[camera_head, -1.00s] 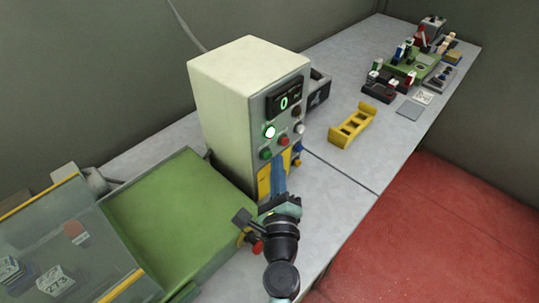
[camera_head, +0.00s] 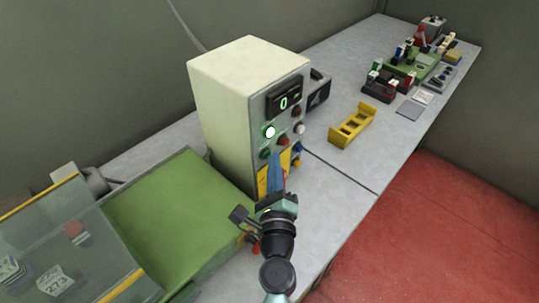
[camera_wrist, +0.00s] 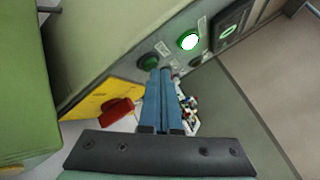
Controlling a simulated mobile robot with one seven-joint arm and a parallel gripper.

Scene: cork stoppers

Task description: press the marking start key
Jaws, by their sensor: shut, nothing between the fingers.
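The cream control box (camera_head: 228,115) stands on the bench with keys on its front panel. A lit green key (camera_head: 270,132) is below the display; it also glows in the wrist view (camera_wrist: 188,41). A dark green key (camera_wrist: 148,62) sits lower; it shows in the head view too (camera_head: 265,153). A red key (camera_head: 283,141) is beside them. Labels are too small to read, so I cannot tell which is marking start. My gripper (camera_head: 277,156) is shut and empty, its blue fingertips (camera_wrist: 166,72) close to the lower keys. Contact cannot be told; the fingers hide part of the panel.
A green machine (camera_head: 165,205) with a clear cover stands left of the box. A yellow bracket (camera_head: 352,125) lies on the bench to the right, with several small fixtures farther back. A yellow plate (camera_wrist: 98,98) is low on the box front.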

